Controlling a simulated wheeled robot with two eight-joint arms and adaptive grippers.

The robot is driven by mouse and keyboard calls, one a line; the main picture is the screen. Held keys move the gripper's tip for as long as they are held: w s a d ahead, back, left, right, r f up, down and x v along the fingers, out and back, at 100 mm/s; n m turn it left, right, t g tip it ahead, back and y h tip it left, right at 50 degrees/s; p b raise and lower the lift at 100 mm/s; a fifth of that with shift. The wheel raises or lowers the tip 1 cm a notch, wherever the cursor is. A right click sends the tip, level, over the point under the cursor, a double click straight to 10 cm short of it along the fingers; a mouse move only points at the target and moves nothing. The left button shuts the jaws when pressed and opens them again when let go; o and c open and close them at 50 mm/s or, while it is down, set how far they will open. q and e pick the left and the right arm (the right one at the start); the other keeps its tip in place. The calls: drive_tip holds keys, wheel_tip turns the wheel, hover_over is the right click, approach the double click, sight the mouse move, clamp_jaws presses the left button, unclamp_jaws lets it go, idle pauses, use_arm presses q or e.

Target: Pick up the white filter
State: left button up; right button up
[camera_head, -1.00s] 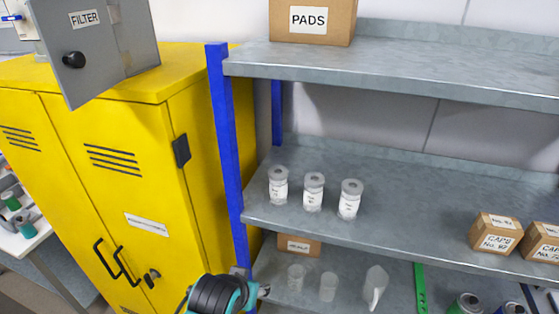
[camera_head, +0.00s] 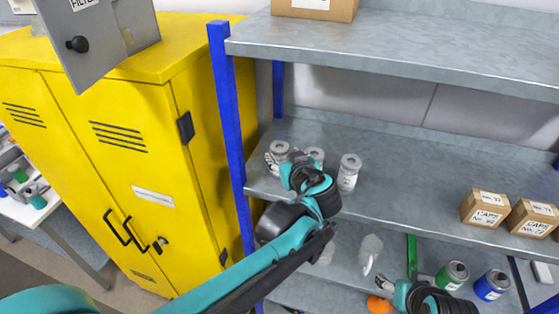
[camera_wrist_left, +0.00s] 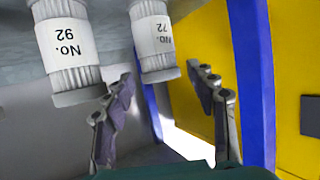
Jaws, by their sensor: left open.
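Three white filters stand upright in a row on the middle shelf: the left filter (camera_head: 280,149), the middle filter (camera_head: 317,154) and the right filter (camera_head: 348,173). My left gripper (camera_head: 284,160) is open at the left filter and partly covers it and the middle one. In the left wrist view the picture is upside down; the No. 72 filter (camera_wrist_left: 152,42) lies ahead between the open fingers, apart from them, and the No. 92 filter (camera_wrist_left: 68,48) is beside it. My right gripper (camera_head: 388,284) is low at the bottom right; its fingers are too small to read.
A blue post (camera_head: 232,130) and yellow cabinet (camera_head: 140,150) stand left of the filters. Two cardboard boxes (camera_head: 486,209) sit at the shelf's right; the shelf between is clear. The upper shelf (camera_head: 400,52) hangs above. Cans and a white scoop (camera_head: 371,251) are below.

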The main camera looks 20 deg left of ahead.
use_arm(q)
drive_tip(key=x, duration=0.2)
drive_tip(key=p+x, duration=0.1)
drive_tip(key=x, duration=0.2)
drive_tip(key=shift+w+f, duration=0.15)
drive_tip(key=shift+f, duration=0.3)
drive_tip(key=shift+c, duration=0.9)
drive_tip(key=c, duration=0.8)
drive_tip(key=shift+o, duration=0.2)
drive_tip(key=shift+r, duration=0.15)
